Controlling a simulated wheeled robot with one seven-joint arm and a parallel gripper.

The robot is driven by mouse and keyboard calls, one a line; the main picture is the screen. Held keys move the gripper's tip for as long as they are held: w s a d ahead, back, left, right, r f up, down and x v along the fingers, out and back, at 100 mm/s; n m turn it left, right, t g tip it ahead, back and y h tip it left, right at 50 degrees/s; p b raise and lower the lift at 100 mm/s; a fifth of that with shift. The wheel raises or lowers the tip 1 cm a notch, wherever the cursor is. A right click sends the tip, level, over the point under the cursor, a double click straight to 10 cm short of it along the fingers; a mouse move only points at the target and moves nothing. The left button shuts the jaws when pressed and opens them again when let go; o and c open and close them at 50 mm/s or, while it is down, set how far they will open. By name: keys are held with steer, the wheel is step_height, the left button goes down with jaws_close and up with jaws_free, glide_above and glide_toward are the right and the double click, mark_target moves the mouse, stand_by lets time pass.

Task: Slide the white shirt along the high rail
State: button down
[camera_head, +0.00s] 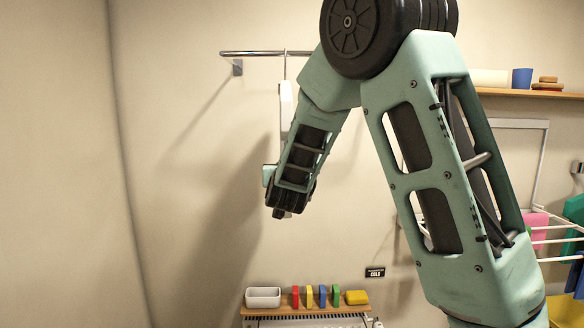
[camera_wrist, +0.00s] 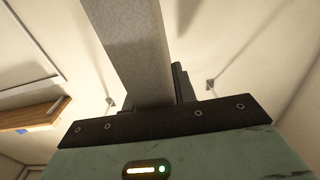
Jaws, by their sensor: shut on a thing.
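The high rail (camera_head: 262,53) runs along the wall at the upper left of the head view, its right part hidden behind my arm. The white shirt (camera_head: 285,105) hangs from it by a thin hook, seen as a narrow upright strip, its lower part hidden by my forearm. My gripper (camera_head: 269,176) is low beside the shirt, its fingers hidden in the head view. In the wrist view the shirt is a broad pale slab (camera_wrist: 135,45) reaching down to the jaws. My gripper (camera_wrist: 178,85) is shut on it; one dark finger shows at its right side.
A small wooden shelf (camera_head: 305,308) with a white tray, coloured blocks and a yellow sponge is below. A wall shelf (camera_head: 540,93) with a blue cup and a drying rack (camera_head: 555,242) with coloured cloths stand right.

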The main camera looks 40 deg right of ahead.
steer(key=w+a+p, duration=0.2)
steer(key=w+a, duration=0.4)
steer(key=a, duration=0.2)
steer(key=shift+a+p, duration=0.15)
steer(key=shift+p, duration=0.25)
stand_by(0.7)
steer(key=shift+w, duration=0.1)
steer(key=c, duration=1)
jaws_free()
steer(key=shift+c, duration=0.2)
steer(key=b+v, duration=0.6)
steer(key=v, duration=1.1)
steer(key=shift+a, duration=0.15)
